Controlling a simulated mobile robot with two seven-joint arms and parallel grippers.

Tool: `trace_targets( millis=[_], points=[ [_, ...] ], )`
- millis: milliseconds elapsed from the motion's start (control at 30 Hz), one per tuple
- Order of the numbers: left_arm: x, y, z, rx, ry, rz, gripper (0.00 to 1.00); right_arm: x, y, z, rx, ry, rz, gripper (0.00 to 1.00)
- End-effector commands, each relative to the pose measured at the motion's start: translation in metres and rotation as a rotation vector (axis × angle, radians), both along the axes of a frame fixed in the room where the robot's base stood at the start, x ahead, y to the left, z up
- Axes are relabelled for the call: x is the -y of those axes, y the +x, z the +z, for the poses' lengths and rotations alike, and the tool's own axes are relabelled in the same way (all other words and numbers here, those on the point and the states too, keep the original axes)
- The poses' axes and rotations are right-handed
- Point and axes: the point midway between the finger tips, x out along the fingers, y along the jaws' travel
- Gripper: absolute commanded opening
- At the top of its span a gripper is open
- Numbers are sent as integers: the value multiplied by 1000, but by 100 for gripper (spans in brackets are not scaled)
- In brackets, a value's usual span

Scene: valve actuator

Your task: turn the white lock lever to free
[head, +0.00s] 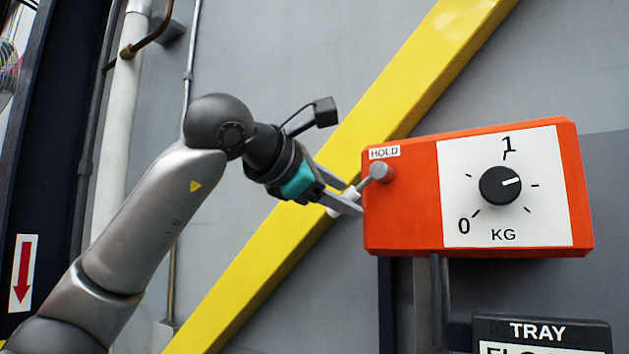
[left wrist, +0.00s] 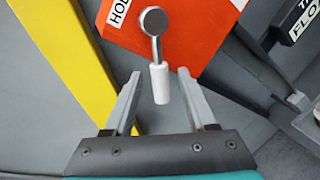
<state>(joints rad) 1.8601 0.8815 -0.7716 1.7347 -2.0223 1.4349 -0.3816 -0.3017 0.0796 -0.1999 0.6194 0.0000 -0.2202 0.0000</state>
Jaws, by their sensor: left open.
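The white lock lever (left wrist: 160,84) has a white grip on a grey stem with a round hub. It is mounted on the left part of an orange box (head: 405,222), by a HOLD label (head: 384,153). In the head view the lever's white grip (head: 350,199) points down and left from the hub. My left gripper (head: 350,196) is open at the lever. In the left wrist view the grip lies between the two fingers, with a visible gap on each side. My right gripper is not in view.
The box face has a white panel with a black knob (head: 500,185), marked 0, 1 and KG. A TRAY sign (head: 540,332) is below right. A yellow diagonal beam (head: 290,235) runs behind my left arm. A grey post (head: 431,300) stands below the box.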

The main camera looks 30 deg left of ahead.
Motion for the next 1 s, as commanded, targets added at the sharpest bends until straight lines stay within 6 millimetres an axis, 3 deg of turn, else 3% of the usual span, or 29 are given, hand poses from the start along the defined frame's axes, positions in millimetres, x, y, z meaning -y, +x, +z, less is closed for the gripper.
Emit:
trace_targets(
  millis=[600,800,1000],
  points=[
    [-24,-123,27,7,0,1,56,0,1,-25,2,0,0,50],
    [-27,-139,30,4,-1,0,56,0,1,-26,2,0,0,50],
    [-28,-141,31,2,0,0,56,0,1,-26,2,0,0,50]
  ],
)
